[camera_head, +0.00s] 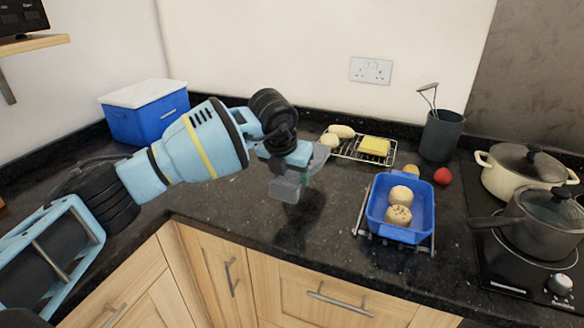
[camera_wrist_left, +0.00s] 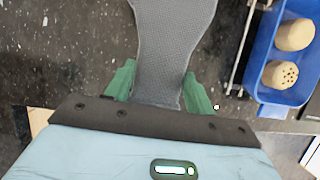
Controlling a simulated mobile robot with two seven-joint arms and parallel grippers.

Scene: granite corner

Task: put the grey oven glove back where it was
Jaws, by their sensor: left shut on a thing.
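The grey oven glove (camera_wrist_left: 173,40) is held in my left gripper (camera_wrist_left: 158,88), between its two green fingers in the left wrist view. It extends away from the jaws above the dark counter. In the head view the glove (camera_head: 319,158) shows only in part beside my left gripper (camera_head: 303,179), which hangs over the counter left of the blue dish. The arm and wrist hide part of the glove there. My right gripper is not in view.
A blue dish (camera_head: 374,213) with two round buns sits on a metal rack (camera_head: 427,244). Behind are a wire rack (camera_head: 349,153) with food, a utensil pot (camera_head: 441,136) and a red ball-shaped item (camera_head: 442,176). Pots stand on the hob (camera_head: 497,262) at right. A blue box (camera_head: 146,116) stands back left.

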